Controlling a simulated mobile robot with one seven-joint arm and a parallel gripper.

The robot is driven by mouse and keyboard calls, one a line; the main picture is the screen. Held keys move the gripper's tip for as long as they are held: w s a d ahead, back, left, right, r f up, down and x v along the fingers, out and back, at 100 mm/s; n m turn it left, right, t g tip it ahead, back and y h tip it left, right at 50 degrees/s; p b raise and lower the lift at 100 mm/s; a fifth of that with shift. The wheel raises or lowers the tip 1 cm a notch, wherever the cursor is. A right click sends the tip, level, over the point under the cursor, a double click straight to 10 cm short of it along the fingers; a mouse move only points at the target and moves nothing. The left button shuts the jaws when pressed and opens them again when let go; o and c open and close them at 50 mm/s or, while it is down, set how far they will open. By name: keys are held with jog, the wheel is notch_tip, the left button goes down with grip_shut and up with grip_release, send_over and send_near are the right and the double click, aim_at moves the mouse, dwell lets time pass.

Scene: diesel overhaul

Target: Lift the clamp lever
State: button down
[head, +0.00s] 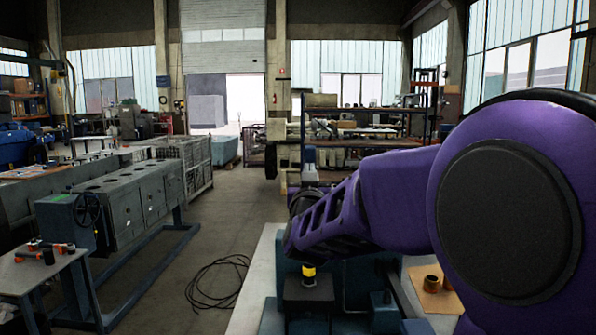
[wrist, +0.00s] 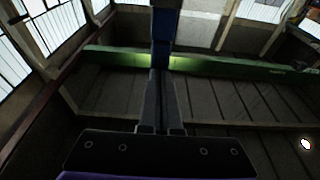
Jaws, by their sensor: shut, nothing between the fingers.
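My gripper (wrist: 160,76) shows in the wrist view with its two dark fingers together and nothing between them. A dark upright bar with a blue part (wrist: 162,50) stands just beyond the fingertips; I cannot tell whether it is the clamp lever or whether the fingers touch it. In the head view my purple arm reaches left over a bench, and my fingers cannot be made out. A dark block with a yellow-and-black cylinder (head: 309,275) on top sits below the arm's end. No clamp lever can be clearly picked out there.
A long grey machine with a handwheel (head: 87,210) stands at left, behind a small table (head: 40,275). A black cable (head: 218,283) lies on the otherwise open floor between.

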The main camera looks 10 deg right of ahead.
jog(key=b+x, duration=0.1)
jog(key=x, duration=0.7)
jog(key=shift+s+b, duration=0.15)
jog(key=shift+b, duration=0.15)
